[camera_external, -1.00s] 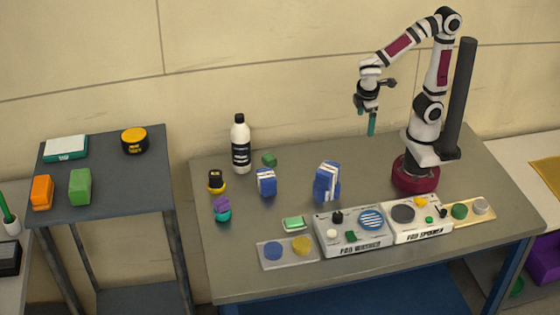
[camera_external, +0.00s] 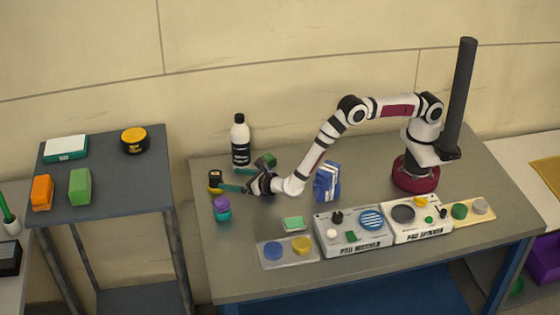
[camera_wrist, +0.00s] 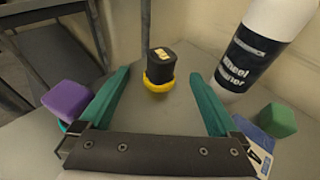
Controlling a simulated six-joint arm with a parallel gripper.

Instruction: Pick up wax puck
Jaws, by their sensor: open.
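A dark block (camera_wrist: 162,61) sits on a round yellow base (camera_wrist: 159,85), with a small pale label on its top. In the external view this black-and-yellow piece (camera_external: 215,177) stands at the table's back left; I take it for the wax puck, though no readable label confirms that. My gripper (camera_wrist: 158,78) is open and empty, its two teal fingers spread left and right of the piece as the wrist view sees it. In the external view my gripper (camera_external: 234,181) reaches left, low over the table, with a finger close to the piece. I cannot tell whether they touch.
A black-and-white bottle (camera_external: 240,143) stands behind my gripper, near the right finger. A purple block (camera_wrist: 68,100) on a teal base is left of the left finger. A green block (camera_wrist: 277,119) and a blue-and-white pack (camera_wrist: 255,142) are at right. A shelf (camera_external: 105,190) stands left.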

